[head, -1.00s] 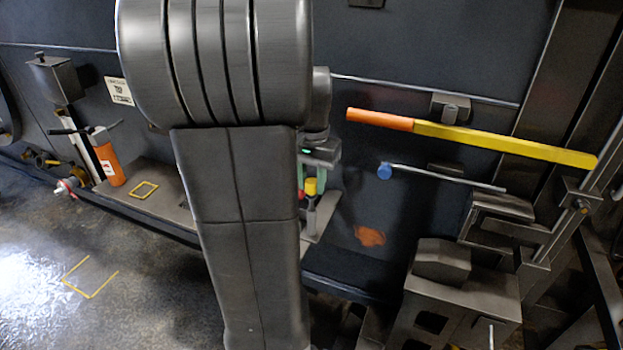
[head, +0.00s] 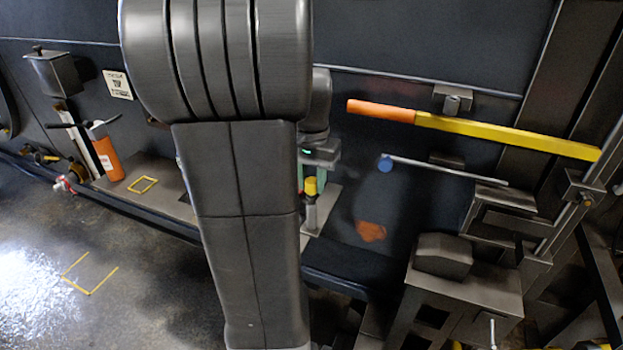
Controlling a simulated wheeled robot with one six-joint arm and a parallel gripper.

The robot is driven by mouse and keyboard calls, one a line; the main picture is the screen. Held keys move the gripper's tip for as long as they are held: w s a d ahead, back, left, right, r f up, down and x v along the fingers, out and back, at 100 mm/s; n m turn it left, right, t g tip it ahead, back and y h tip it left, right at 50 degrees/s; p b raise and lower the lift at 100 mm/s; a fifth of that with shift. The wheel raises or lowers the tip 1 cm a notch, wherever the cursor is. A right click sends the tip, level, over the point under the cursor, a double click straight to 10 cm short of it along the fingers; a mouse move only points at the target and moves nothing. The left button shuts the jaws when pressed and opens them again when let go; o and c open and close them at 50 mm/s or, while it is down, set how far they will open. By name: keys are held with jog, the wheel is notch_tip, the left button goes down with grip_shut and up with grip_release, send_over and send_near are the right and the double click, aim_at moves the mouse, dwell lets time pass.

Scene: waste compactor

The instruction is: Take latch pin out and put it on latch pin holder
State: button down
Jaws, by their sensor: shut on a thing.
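My gripper (head: 318,165) is seen from behind my arm, low over the far shelf, with green finger pads partly showing. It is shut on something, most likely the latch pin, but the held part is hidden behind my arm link. A yellow-capped metal post (head: 311,188) stands upright at the shelf, right below and close to my gripper. I cannot tell whether they touch. I cannot make out the latch pin holder for certain.
A long bar with orange grip and yellow shaft (head: 500,138) and a blue-ended rod (head: 440,172) are on the wall at right. A grey block (head: 443,256) stands below. An orange bottle (head: 108,160) is at left. The left floor is open.

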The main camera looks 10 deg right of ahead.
jog(key=shift+f+b, duration=0.6)
jog(key=shift+f, duration=0.4)
jog(key=c, duration=1)
grip_release()
jog(key=shift+c, duration=0.5)
notch_tip(320, 180, up, 7)
jog(key=p, duration=0.6)
jog(key=shift+r, duration=0.1)
jog(key=shift+f, duration=0.2)
notch_tip(320, 180, down, 7)
jog(key=b, duration=0.6)
jog(key=shift+r, duration=0.25)
